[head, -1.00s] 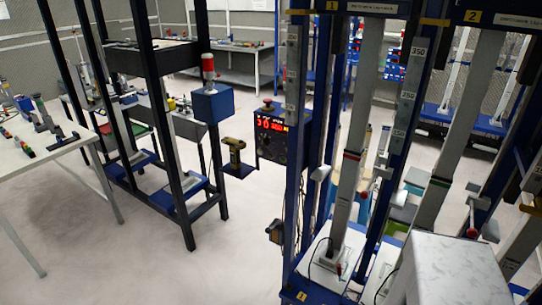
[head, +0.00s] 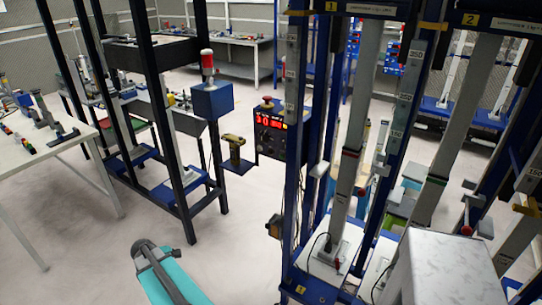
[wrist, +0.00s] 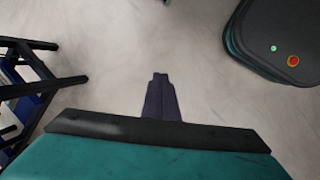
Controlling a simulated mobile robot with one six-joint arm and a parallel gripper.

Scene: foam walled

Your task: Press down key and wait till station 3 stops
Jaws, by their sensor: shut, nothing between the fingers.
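A control box (head: 270,132) with a red lit display and a red knob on top is fixed to the side of the blue test frame (head: 294,150) in the middle of the head view. Its keys are too small to tell apart. The frame's stations carry labels 1 and 2; a label 3 is not readable. In the wrist view, my gripper (wrist: 161,78) is shut and empty over bare floor, touching nothing. In the head view only a teal and grey part of my arm shows at the bottom; my fingers cannot be made out there.
A white table (head: 50,145) is at the left. The floor in front is clear.

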